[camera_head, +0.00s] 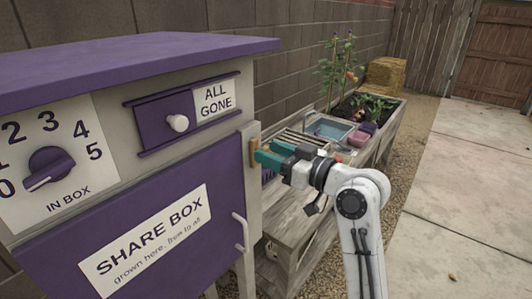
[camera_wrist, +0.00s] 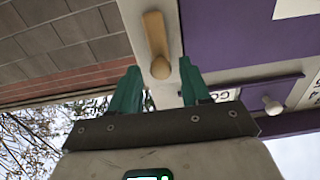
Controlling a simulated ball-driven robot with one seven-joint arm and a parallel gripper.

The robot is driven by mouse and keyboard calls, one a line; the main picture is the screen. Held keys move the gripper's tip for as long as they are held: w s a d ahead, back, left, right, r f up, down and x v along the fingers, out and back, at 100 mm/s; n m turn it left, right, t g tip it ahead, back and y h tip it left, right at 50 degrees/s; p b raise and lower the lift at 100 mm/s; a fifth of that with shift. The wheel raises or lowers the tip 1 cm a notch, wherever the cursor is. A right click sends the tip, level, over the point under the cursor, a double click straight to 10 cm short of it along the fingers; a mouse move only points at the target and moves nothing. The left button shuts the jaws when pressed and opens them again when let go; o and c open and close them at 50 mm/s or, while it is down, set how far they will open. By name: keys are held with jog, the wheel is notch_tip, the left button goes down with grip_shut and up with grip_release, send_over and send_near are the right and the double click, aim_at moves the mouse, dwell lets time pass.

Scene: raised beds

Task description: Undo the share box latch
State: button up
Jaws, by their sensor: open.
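The share box (camera_head: 120,190) is a purple and grey cabinet filling the left of the head view, with its purple door shut. The tan latch (camera_head: 254,157) is on the grey frame at the box's right edge; the wrist view shows it as a tan bar with a rounded knob (camera_wrist: 157,42). My gripper (camera_head: 262,152) has teal fingers and is open at the latch. In the wrist view my gripper (camera_wrist: 160,76) has one fingertip on each side of the knob, with gaps showing. I cannot tell whether either finger touches it.
A purple slider with a white knob (camera_head: 178,123) and a dial (camera_head: 50,168) sit on the box front. A white door handle (camera_head: 240,232) is below the latch. Wooden raised beds (camera_head: 300,225) stand behind my arm. Paving (camera_head: 460,210) at the right is clear.

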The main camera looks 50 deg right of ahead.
jog(key=s+p, duration=0.3)
jog(key=s, duration=0.5)
jog(key=shift+s+p, duration=0.25)
jog(key=shift+p, duration=0.05)
jog(key=shift+d, duration=0.1)
jog(key=s+a+f+g+y, duration=0.1)
jog(key=a+f+g, duration=0.45)
jog(key=f, duration=0.55)
jog(key=s+a+f+g+y, duration=0.15)
jog(key=a+f+g, duration=0.35)
jog(key=f, duration=0.6)
jog(key=s+a+f+m+g+h, duration=0.1)
jog(key=s+a+f+g+h, duration=0.2)
jog(key=s+f, duration=0.7)
jog(key=s+a+g, duration=0.2)
jog(key=s+g, duration=0.1)
jog(key=s, duration=0.1)
jog(key=shift+w+a+g, duration=0.1)
jog(key=shift+g, duration=0.15)
